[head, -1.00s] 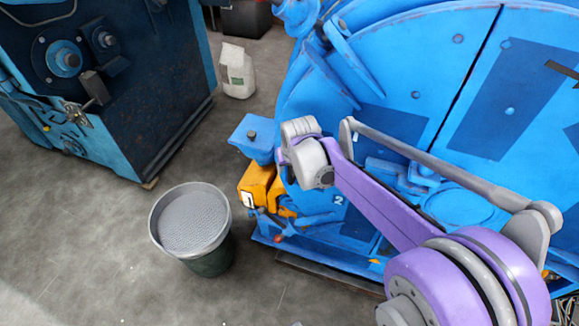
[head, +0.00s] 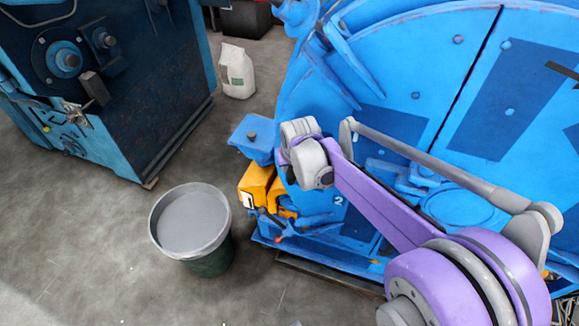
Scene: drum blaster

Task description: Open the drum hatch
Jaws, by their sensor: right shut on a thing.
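The big blue drum blaster (head: 400,60) fills the right side of the head view, its rounded blue front crossed by a dark seam. I cannot tell for sure which panel is the hatch. My right arm, purple and grey, reaches in from the lower right across this front. My right gripper (head: 289,175) is at the drum's left edge, mostly hidden behind its own wrist. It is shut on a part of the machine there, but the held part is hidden. Orange blocks (head: 256,184) and a thin lever with a reddish end (head: 278,239) show just below it. My left gripper is out of view.
A grey-topped dark bin (head: 192,222) stands on the floor left of the drum. A white bag (head: 237,72) stands farther back. A dark blue machine (head: 130,90) occupies the upper left. Grey floor (head: 90,235) is clear at the lower left.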

